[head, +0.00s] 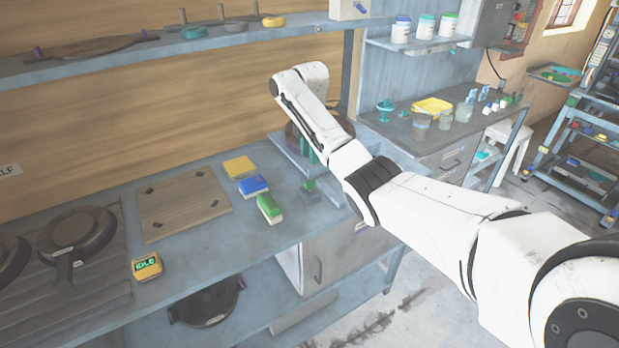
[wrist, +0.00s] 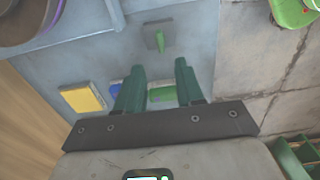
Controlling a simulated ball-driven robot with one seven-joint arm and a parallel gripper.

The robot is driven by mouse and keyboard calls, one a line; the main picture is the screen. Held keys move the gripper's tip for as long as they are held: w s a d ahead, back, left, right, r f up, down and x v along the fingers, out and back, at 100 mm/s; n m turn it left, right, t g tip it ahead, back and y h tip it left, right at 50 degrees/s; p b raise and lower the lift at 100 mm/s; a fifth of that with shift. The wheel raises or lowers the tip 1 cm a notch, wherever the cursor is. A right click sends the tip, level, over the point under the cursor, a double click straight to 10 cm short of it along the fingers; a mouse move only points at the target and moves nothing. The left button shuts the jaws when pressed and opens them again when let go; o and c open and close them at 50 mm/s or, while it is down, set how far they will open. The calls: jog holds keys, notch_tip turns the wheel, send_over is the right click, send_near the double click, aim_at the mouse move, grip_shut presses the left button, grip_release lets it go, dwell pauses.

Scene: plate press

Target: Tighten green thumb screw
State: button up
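The green thumb screw (wrist: 160,39) is a small green piece on a grey square block in the wrist view, upper middle. It also shows in the head view as a small green piece (head: 309,185) on the bench, left of my arm. My gripper (wrist: 160,66) has two dark green fingers, spread apart with nothing held between them. In the wrist view the screw lies beyond the fingertips, roughly in line with the gap and not touched. In the head view the green fingers (head: 308,149) show partly behind my arm, above the bench.
A yellow block (head: 239,167), a blue block (head: 254,186) and a green block (head: 269,208) lie left of the screw. A round dark object stands behind my gripper.

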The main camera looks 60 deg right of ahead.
aim_at(310, 181)
notch_tip(310, 181, down, 10)
jog(key=shift+r+p, duration=0.2)
jog(key=shift+p, duration=0.15)
jog(key=shift+c, duration=0.4)
grip_shut()
